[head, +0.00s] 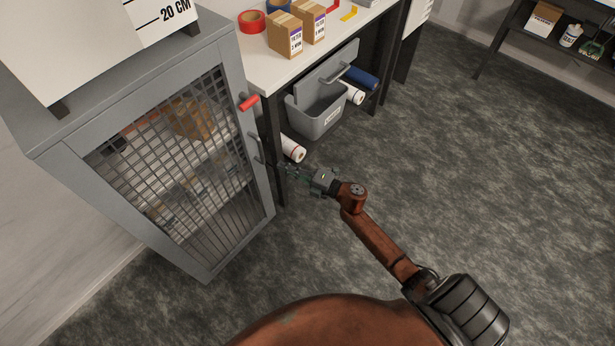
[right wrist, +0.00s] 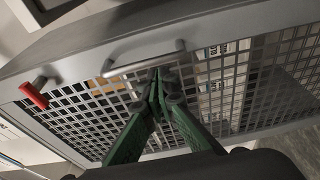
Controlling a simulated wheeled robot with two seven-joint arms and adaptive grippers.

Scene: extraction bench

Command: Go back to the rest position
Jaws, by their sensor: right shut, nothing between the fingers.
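My right gripper (head: 288,172) is shut and empty. In the head view it is in front of the right edge of a grey cabinet with a mesh door (head: 165,165), close to the door's handle. In the right wrist view the green fingers of the right gripper (right wrist: 158,75) meet at their tips, close to the silver bar handle (right wrist: 140,62). I cannot tell whether they touch the handle. The mesh door looks closed. My left gripper is not in view.
A red latch handle (head: 249,102) sticks out from the cabinet. A white bench (head: 262,75) with small boxes and tape stands beside it, with a grey bin (head: 318,112) and paper rolls below. A dark shelf (head: 500,40) is at the back right. The floor (head: 470,180) on the right is clear.

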